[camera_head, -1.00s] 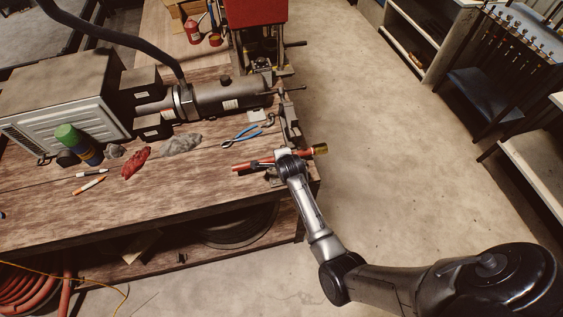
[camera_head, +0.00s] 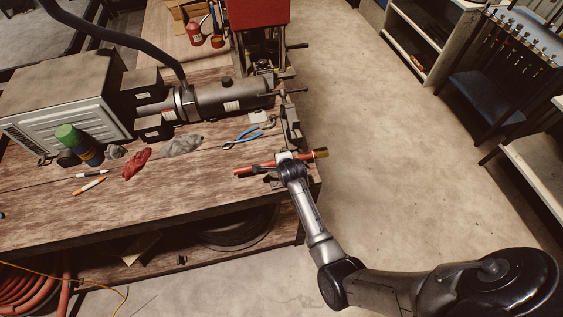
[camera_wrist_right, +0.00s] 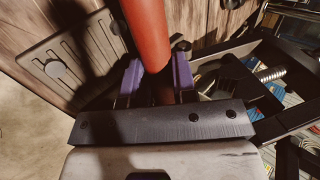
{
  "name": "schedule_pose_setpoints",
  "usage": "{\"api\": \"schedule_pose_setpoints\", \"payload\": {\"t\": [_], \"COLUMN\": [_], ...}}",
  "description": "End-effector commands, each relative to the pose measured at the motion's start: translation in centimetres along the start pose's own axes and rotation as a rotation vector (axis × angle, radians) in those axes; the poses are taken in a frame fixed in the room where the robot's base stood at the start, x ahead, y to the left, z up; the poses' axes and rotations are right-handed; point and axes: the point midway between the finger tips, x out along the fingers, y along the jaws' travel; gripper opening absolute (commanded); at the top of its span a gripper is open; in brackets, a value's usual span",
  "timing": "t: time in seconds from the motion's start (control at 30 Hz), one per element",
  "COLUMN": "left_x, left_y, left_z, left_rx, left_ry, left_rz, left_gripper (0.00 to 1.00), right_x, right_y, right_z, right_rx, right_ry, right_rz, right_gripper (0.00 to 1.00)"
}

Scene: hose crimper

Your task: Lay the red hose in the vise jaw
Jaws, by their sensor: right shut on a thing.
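The red hose (camera_head: 256,167) lies crosswise in my right gripper (camera_head: 284,158) at the right end of the bench, its brass-coloured end (camera_head: 320,153) sticking out past the bench edge. In the right wrist view the hose (camera_wrist_right: 147,32) runs between the purple finger pads of the gripper (camera_wrist_right: 156,80), which is shut on it. The vise (camera_head: 291,130) is the dark metal piece at the bench edge, right beside the hose. Its jaw is partly hidden by my wrist, so I cannot tell whether the hose rests in it. My left gripper is out of view.
Blue-handled pliers (camera_head: 242,136), a red rag (camera_head: 136,163) and a grey rag (camera_head: 182,146) lie on the bench to the left. A grey cylindrical machine (camera_head: 230,97) and a red machine (camera_head: 262,12) stand behind.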

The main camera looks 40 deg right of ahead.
Motion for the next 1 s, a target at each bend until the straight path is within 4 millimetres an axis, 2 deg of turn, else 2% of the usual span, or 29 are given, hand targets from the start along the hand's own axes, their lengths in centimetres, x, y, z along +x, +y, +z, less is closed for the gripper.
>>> {"api": "schedule_pose_setpoints", "payload": {"t": [0.47,0.5,0.77,1.0], "left_x": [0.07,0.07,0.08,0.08], "left_y": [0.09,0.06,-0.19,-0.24], "left_z": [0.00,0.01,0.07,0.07], "left_rx": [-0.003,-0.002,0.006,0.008], "left_ry": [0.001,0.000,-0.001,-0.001], "left_rz": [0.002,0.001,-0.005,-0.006], "left_gripper": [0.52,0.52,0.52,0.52], "right_x": [0.15,0.15,0.17,0.20], "right_y": [0.05,0.05,0.11,0.27], "right_z": [0.01,0.01,0.00,-0.01], "right_rx": [0.000,0.000,0.000,0.000], "right_ry": [0.000,0.000,0.000,0.000], "right_rz": [-0.003,-0.003,-0.001,0.002], "right_gripper": [0.00,0.30,0.55,0.56]}}
